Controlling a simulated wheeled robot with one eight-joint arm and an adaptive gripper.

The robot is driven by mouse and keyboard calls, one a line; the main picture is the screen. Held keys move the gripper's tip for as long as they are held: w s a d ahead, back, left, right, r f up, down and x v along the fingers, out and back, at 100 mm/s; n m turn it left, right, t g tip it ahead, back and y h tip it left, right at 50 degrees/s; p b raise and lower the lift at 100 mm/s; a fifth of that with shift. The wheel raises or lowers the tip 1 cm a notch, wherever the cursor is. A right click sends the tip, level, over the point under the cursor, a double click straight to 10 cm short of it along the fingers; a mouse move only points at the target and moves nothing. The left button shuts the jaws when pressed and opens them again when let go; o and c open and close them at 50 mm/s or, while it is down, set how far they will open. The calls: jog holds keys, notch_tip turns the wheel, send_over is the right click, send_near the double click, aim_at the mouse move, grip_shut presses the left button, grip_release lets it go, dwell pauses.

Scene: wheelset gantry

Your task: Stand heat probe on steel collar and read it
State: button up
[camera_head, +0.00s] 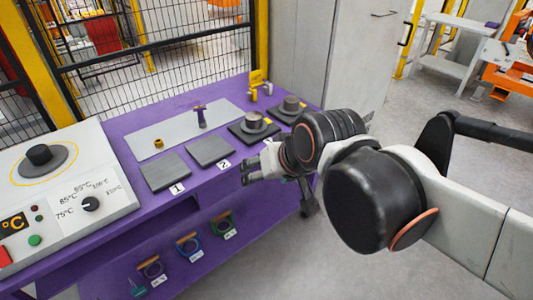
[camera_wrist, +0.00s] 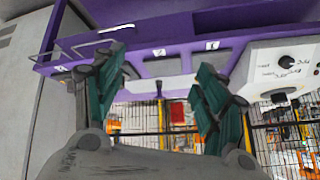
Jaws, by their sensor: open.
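Two grey ring-like collars, a nearer one (camera_head: 254,121) and a farther one (camera_head: 291,104), sit on dark pads at the bench's right. I cannot tell which is steel. My gripper (camera_head: 246,174) is in front of the bench's front edge, to the right of the label 2 and apart from the probe and collars. In the wrist view my gripper (camera_wrist: 160,82) is open, with nothing between its green-padded fingers.
Two bare grey pads, 1 (camera_head: 165,172) and 2 (camera_head: 210,151), lie along the bench's front. A heater console (camera_head: 75,215) with a dial stands left. Coloured rings (camera_head: 188,244) hang below. A mesh fence (camera_head: 170,50) stands behind.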

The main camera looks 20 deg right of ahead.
jog(key=shift+n+g+h, duration=0.3)
jog(key=shift+n+h, duration=0.2)
jog(key=shift+n, duration=0.4)
jog(key=s, duration=0.1)
jog(key=s+d+f, duration=0.1)
jog(key=s+d, duration=0.1)
jog(key=s, duration=0.1)
jog(key=shift+f, duration=0.25)
